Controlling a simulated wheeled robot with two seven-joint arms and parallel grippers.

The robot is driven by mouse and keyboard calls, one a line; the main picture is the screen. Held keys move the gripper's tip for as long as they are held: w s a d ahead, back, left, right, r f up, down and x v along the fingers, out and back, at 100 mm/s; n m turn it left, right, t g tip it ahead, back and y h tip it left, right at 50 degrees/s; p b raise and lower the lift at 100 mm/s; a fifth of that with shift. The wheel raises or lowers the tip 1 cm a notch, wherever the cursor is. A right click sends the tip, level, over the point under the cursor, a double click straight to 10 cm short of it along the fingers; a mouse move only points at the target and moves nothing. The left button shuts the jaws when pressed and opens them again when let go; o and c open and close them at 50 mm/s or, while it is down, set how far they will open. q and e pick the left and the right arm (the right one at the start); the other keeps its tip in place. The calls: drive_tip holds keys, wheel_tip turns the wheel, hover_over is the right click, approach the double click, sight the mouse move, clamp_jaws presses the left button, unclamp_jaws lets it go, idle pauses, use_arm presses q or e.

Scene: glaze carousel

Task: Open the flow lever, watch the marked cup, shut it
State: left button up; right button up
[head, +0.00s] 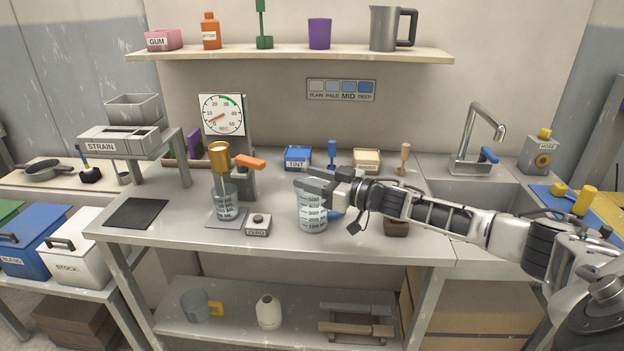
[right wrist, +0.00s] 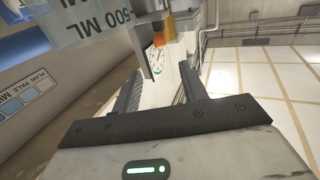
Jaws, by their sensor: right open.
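The orange flow lever (head: 250,161) sticks out to the right of the gold cup (head: 219,156) on the dial stand. A clear cup with dark markings (head: 224,203) stands upright below the gold cup. A larger clear beaker with markings (head: 313,214) stands on the counter to the right; its "500 ML" print fills the upper left of the right wrist view (right wrist: 120,20). My right gripper (head: 312,185) is open at the beaker's top in the head view, apart from the lever. Whether it touches the beaker I cannot tell. My left gripper is out of view.
A dial (head: 222,115) stands behind the gold cup. A ZERO box (head: 258,225) sits in front of the stand. TINT box (head: 298,158), a blue tool (head: 332,154) and a cream box (head: 367,160) line the back. The counter's front left holds a dark mat (head: 136,213).

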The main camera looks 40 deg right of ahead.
drive_tip(key=a+f, duration=0.3)
drive_tip(key=shift+s+a, duration=0.1)
drive_tip(key=shift+s, duration=0.3)
clamp_jaws()
drive_tip(key=s+a+f+m+g, duration=0.1)
drive_tip(key=s+a+f, duration=0.4)
drive_tip(key=a+f, duration=0.25)
drive_tip(key=s+a+f+g, duration=0.1)
drive_tip(key=s+a+f, duration=0.45)
drive_tip(key=a, duration=0.25)
drive_tip(key=s+a+f+g+h, duration=0.2)
drive_tip(key=s+f, duration=0.1)
drive_tip(key=s, duration=0.6)
drive_tip(key=s+a+f+m+g+h, duration=0.1)
drive_tip(key=s+a+f+g+h, duration=0.1)
drive_tip(key=s, duration=0.6)
drive_tip(key=shift+s+a+f+m+h, duration=0.35)
drive_tip(key=shift+a+f+h, duration=0.15)
drive_tip(key=shift+a+f, duration=0.35)
drive_tip(key=shift+d, duration=0.15)
